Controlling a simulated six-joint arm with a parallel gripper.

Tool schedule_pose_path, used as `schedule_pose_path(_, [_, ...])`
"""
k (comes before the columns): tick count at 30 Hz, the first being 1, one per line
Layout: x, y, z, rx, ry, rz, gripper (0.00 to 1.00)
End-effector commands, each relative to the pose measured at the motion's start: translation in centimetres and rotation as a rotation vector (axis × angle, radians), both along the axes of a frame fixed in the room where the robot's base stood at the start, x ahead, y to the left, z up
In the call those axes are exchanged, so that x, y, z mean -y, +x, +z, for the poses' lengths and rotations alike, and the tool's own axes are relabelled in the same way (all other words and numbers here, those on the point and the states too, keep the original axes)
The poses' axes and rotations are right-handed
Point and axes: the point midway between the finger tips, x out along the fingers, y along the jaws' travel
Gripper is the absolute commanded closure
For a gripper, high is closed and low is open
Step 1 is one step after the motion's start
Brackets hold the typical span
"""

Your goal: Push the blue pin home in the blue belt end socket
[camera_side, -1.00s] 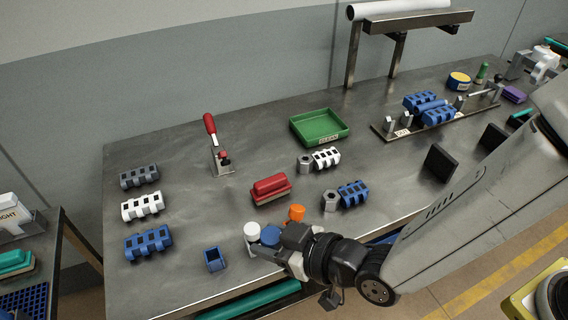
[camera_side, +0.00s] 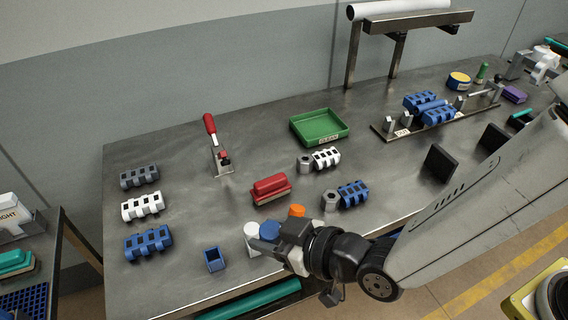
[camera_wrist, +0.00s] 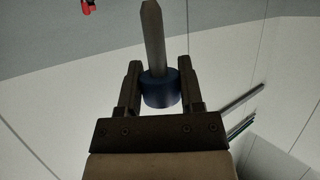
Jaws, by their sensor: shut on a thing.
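My gripper (camera_wrist: 159,64) is shut on the blue pin in the wrist view. The pin's blue head (camera_wrist: 159,91) is between the fingers, and its grey shaft (camera_wrist: 153,38) points up in the picture. In the side view my gripper (camera_side: 266,246) is at the front edge of the bench, with a blue cap (camera_side: 269,230) at its fingers. A white cap (camera_side: 252,232) and an orange cap (camera_side: 297,211) are close by. Blue belt pieces lie at the left (camera_side: 148,243), mid-right (camera_side: 353,193) and on the back fixture (camera_side: 438,116). I cannot tell which has the end socket.
A small blue box (camera_side: 214,259) stands left of my gripper. A red-topped brush (camera_side: 271,188), a red-handled clamp (camera_side: 217,146) and a green tray (camera_side: 320,127) stand farther back. Two dark blocks (camera_side: 440,163) stand near my arm. The bench's left middle is mostly clear.

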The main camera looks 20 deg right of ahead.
Motion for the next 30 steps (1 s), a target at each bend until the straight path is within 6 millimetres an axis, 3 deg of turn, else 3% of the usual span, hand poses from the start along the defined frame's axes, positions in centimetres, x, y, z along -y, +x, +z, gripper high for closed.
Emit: schedule_pose_path(30, [0.0, 0.0, 2.9, 0.001, 0.001, 0.0, 1.0])
